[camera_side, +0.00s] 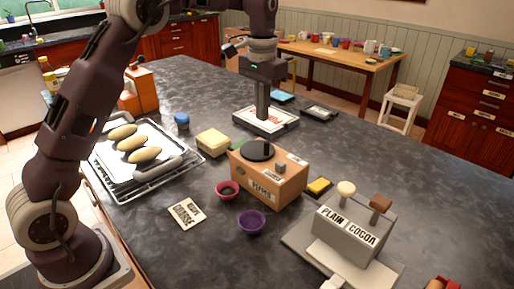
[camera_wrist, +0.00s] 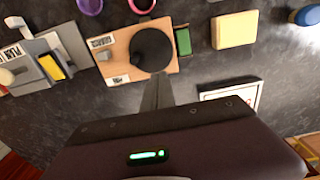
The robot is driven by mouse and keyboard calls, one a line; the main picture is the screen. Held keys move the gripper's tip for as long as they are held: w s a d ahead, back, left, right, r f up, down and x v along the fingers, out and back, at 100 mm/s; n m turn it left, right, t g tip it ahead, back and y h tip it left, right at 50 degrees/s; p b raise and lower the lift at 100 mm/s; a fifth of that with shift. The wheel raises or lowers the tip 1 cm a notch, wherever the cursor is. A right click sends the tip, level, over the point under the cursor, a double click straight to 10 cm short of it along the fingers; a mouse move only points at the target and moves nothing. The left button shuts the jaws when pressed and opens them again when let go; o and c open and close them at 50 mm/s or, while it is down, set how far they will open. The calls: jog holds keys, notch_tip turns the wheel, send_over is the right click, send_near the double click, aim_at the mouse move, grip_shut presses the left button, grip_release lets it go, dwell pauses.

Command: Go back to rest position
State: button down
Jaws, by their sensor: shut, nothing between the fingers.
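My gripper (camera_side: 263,112) points straight down over the dark counter, with its fingers together and nothing between them. In the side view it is in front of or above a white-framed flat tray (camera_side: 282,128), behind the wooden box (camera_side: 268,184) with a black disc on top. I cannot tell whether the fingertips touch the tray. In the wrist view the closed fingers (camera_wrist: 158,88) reach up from the bottom toward the wooden box (camera_wrist: 116,55), and the tray (camera_wrist: 232,94) lies to their right.
A pale yellow block (camera_side: 212,142) and a blue round item (camera_side: 181,120) lie left of the gripper. A wire rack (camera_side: 190,164) with loaves is further left. A purple bowl (camera_side: 251,221) and a plain/cocoa dispenser (camera_side: 350,235) stand in front. Counter is bare at right.

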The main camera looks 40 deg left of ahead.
jog(key=s+d+r+t, duration=0.25)
jog(key=s+r, duration=0.65)
jog(key=s, duration=0.5)
jog(key=s+d+f+t, duration=0.1)
jog(key=s+f, duration=0.1)
jog(key=s, duration=0.7)
jog(key=s+d+f+t, duration=0.1)
jog(key=s+f+t, duration=0.1)
jog(key=s, duration=0.8)
jog(key=shift+d+f, duration=0.4)
jog(key=shift+f, duration=0.15)
